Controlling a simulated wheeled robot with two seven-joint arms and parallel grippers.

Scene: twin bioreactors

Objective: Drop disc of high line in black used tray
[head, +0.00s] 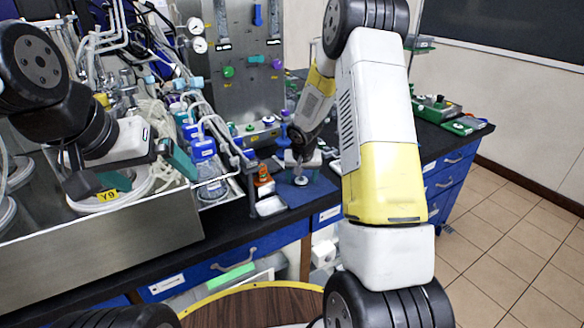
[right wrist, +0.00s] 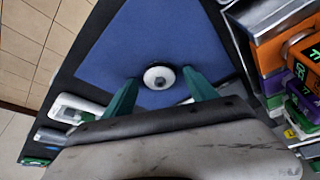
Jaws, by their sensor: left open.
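In the head view my right gripper (head: 302,162) is over the mat, just above the disc. My left gripper (head: 152,178) is open and empty over the steel tub at the left. I cannot pick out a black used tray or tell the high line with certainty.
The steel tub (head: 110,240) with coiled tubing fills the left. Blue-capped bottles (head: 202,150) stand behind its right end. Colourful boxes (right wrist: 300,75) stand at the right in the wrist view. Green items (head: 438,108) lie on the bench's far right.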

